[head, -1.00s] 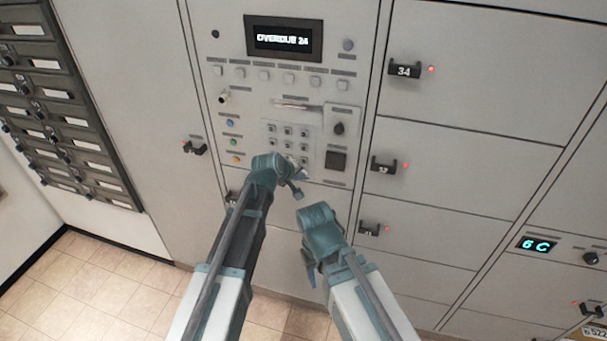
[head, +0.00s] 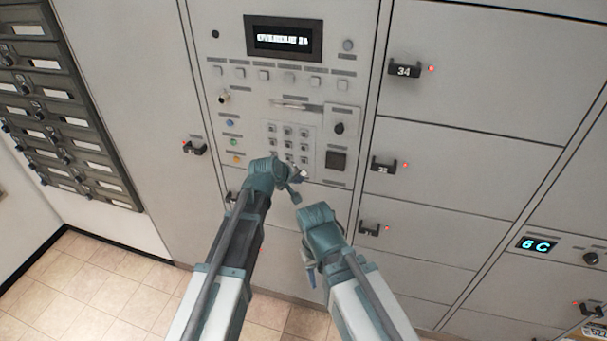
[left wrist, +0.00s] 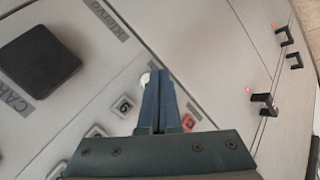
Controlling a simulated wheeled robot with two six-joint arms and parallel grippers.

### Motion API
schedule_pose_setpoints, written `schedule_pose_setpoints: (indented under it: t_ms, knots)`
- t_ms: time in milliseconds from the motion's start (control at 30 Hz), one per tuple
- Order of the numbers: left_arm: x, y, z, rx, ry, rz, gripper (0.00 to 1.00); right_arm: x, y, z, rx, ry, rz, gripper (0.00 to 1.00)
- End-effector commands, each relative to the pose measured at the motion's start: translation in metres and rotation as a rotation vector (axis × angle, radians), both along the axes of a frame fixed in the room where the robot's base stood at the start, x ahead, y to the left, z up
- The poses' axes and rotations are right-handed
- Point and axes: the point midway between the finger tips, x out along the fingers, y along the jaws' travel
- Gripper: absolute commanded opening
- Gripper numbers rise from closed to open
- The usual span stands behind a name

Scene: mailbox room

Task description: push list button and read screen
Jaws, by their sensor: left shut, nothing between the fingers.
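The dark screen (head: 283,39) at the top of the panel shows white text that is smeared and hard to read; it seems to end in 24. A row of square buttons (head: 264,75) runs below it, with labels too small to read, so I cannot tell which is the list button. My left gripper (head: 296,187) is at the lower edge of the keypad (head: 288,131). In the left wrist view the left gripper (left wrist: 164,76) is shut and empty, its tips beside a small white round spot. My right gripper (head: 312,278) hangs lower right; its jaws are unclear.
A dark square pad (head: 335,160) sits right of the keypad; colored buttons (head: 233,142) are at its left. Locker doors with black handles (head: 404,70) fill the right. Mail slots (head: 62,100) line the left wall. My two forearms are close together.

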Motion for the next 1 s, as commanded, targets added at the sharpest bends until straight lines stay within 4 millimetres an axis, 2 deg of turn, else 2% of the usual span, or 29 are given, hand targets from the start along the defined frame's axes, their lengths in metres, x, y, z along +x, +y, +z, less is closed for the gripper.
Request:
schedule_pose_setpoints:
  t_ms: [233,700,1000]
  knots:
    - [-0.008,0.002,0.0,0.0,0.0,0.0,0.0,0.0,0.0,0.0,0.0,0.0,0.0,0.5]
    - [-0.048,0.015,0.0,0.0,0.0,0.0,0.0,0.0,0.0,0.0,0.0,0.0,0.0,0.5]
    - [-0.047,0.016,0.0,0.0,0.0,0.0,0.0,0.0,0.0,0.0,0.0,0.0,0.0,0.5]
